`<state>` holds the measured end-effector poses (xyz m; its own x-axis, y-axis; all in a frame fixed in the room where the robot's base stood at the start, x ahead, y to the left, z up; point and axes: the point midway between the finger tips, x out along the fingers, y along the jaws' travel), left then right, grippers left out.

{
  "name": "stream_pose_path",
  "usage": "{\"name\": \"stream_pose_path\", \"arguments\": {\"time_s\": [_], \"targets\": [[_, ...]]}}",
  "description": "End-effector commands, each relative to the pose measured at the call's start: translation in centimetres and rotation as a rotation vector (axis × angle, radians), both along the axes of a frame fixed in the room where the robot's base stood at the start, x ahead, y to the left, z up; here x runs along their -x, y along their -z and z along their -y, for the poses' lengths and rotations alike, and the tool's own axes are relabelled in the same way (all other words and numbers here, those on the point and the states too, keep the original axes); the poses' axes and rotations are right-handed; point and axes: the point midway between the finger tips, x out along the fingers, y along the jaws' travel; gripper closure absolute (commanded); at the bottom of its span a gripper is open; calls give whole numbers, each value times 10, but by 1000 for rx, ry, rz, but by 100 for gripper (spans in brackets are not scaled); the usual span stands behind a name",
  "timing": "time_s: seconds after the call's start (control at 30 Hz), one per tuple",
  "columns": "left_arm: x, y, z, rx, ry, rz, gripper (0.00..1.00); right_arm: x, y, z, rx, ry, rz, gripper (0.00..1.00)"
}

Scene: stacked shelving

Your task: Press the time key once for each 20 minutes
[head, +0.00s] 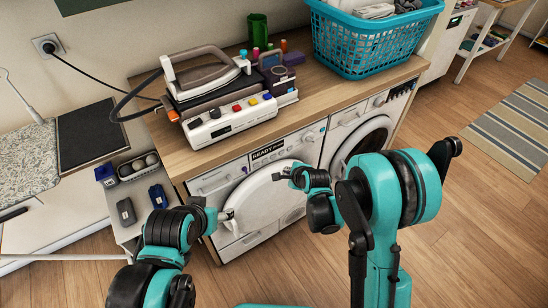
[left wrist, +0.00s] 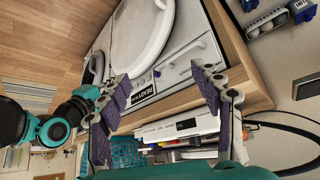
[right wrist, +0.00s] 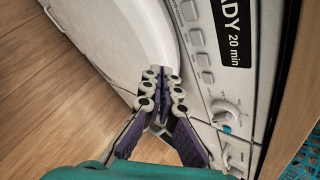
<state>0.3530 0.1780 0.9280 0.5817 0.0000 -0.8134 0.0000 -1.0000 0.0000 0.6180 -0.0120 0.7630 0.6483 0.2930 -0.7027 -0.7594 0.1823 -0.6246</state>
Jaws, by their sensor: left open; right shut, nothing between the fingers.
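The washing machine (head: 225,183) under the wooden counter has a dark display (head: 268,150) reading READY; in the right wrist view the display (right wrist: 230,32) also reads 20 min. A row of small grey keys (right wrist: 197,37) lies beside the display; their labels are too small to read, so I cannot tell which is the time key. My right gripper (head: 285,172) is shut and empty in front of the machine, close to the white round door (head: 262,198). In the right wrist view its fingertips (right wrist: 158,74) are near the keys; contact cannot be told. My left gripper (left wrist: 160,78) is open and empty.
An iron (head: 208,75) and a white box with coloured buttons (head: 230,122) stand on the counter (head: 165,125). A teal laundry basket (head: 365,45) is at the right. A second machine (head: 360,135) stands beside the first. The floor in front is clear.

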Motion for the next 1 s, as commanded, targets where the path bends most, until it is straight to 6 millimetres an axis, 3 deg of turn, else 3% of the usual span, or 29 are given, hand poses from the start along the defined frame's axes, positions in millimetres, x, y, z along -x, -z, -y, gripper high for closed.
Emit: {"name": "stream_pose_path", "arguments": {"time_s": [0.37,0.6,1.0], "targets": [[0,0,0,0,0,0,35,0,0,0,0,0,0,100],[0,0,0,0,0,0,98,0,0,0,0,0,0,100],[0,0,0,0,0,0,100,0,0,0,0,0,0,100]]}}
